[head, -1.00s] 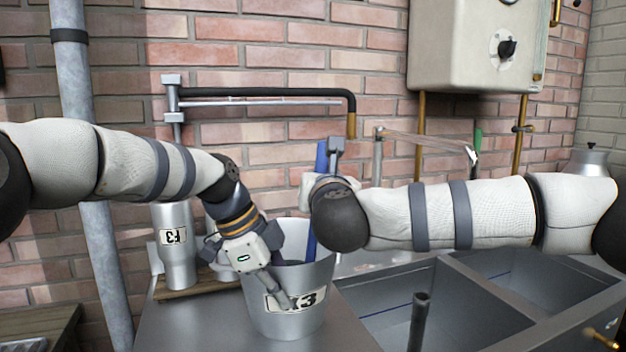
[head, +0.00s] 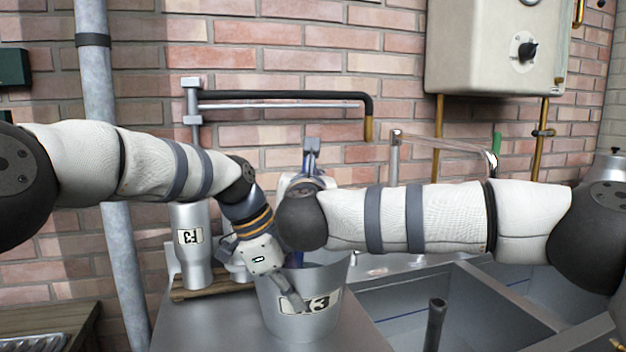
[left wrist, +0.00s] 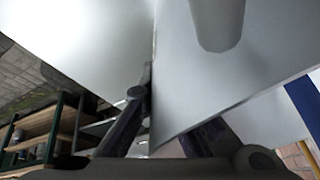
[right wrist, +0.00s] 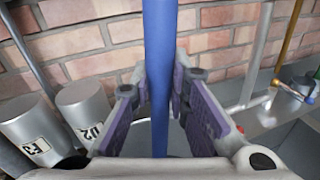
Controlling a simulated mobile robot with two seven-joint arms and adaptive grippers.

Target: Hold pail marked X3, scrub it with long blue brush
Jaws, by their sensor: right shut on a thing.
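The grey metal pail (head: 329,287) stands on the steel counter in the head view. Its label ends in 3; my left finger partly covers the first character. My left gripper (head: 284,285) reaches down over the rim with one finger outside; the left wrist view (left wrist: 178,105) shows the pail wall between its fingers. The long blue brush (right wrist: 160,80) stands upright between the fingers of my right gripper (right wrist: 161,85), which is shut on its handle. In the head view my right wrist hides most of the brush, and its head inside the pail is hidden.
A metal canister (head: 193,272) marked F3 stands on a wooden board left of the pail, with another marked canister (right wrist: 85,103) beside it. Open sink basins (head: 400,318) lie right of the pail. A black-and-steel pipe (head: 285,97) runs along the brick wall above.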

